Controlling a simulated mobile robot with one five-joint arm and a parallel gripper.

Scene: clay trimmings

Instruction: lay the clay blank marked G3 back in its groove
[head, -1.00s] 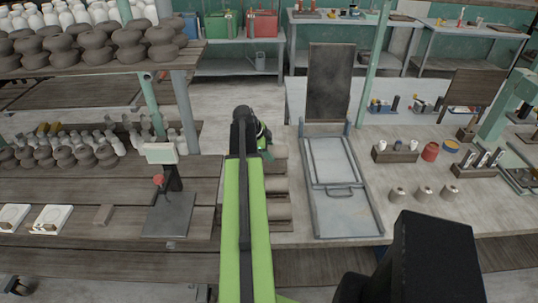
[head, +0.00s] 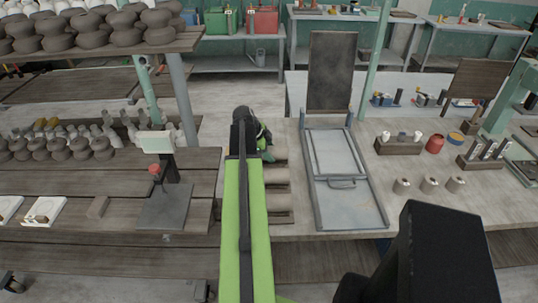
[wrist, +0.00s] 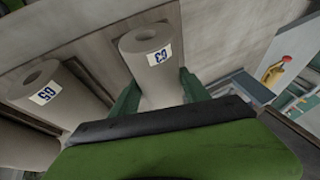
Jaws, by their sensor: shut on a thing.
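The clay blank marked G3 (wrist: 158,75) is a pale hollow roll with a white label, in the upper middle of the wrist view. My gripper (wrist: 162,88) is shut on it, with a green finger on each side. Its open end and label face up in the picture. I cannot tell whether it rests in a groove or hangs above one. The blank marked G5 (wrist: 40,95) lies to its left, apart from it. In the head view my gripper (head: 262,147) is at the bench's left end, mostly behind my arm, and G3 cannot be made out.
Several pale rolls (head: 279,201) lie right of my arm in the head view. A grey framed tray (head: 373,205) lies right of them, with a dark upright board (head: 331,75) behind. A dark plate with a red-knobbed post (head: 166,207) stands left on the slatted shelf.

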